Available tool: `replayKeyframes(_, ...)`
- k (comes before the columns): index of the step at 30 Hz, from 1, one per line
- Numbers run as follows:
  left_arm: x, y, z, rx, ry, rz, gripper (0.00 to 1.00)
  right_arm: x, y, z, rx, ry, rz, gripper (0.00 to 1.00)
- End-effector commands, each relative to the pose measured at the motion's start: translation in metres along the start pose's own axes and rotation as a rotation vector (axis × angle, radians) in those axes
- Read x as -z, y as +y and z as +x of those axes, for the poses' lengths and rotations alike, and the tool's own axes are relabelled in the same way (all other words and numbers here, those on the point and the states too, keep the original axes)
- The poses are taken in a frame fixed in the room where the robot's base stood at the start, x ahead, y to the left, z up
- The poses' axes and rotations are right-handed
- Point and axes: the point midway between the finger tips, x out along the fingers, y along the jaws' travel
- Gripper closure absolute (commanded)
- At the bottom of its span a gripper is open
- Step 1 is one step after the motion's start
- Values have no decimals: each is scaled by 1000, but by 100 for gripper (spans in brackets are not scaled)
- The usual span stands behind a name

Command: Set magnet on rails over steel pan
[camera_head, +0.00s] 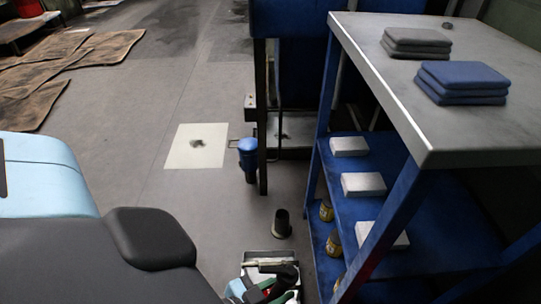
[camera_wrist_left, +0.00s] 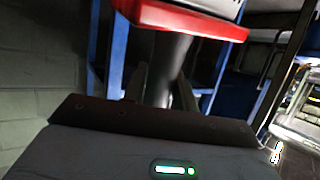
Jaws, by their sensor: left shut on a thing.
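In the left wrist view my left gripper (camera_wrist_left: 164,88) is shut on the dark round handle (camera_wrist_left: 166,65) of what looks like the magnet. A red body (camera_wrist_left: 185,20) with a pale grey top edge sits at the handle's far end. In the head view my left gripper (camera_head: 268,289) is small at the bottom edge, beside the blue shelf unit. A grey, light-rimmed rectangular thing (camera_head: 270,255) shows just beyond it; I cannot tell whether it is the magnet or a pan. I cannot clearly identify the rails or steel pan. My right gripper is out of view.
The blue shelf unit (camera_head: 382,245) with a grey top stands at right, holding folded cloths (camera_head: 462,78), white packs and jars. A dark cup (camera_head: 282,224) and a blue canister (camera_head: 248,155) stand nearby. A stained white sheet (camera_head: 181,154) lies on open floor at left.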

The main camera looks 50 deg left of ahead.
Motion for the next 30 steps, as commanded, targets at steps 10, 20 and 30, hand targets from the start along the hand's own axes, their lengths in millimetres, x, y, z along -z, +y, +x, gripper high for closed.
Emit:
replayKeyframes(10,-27,-18,40,-64,140,24,100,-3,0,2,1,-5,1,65)
replayKeyframes(20,-45,-56,66,-86,254,27,100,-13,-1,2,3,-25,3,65)
replayKeyframes(30,-53,-110,83,-80,360,20,100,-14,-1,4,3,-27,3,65)
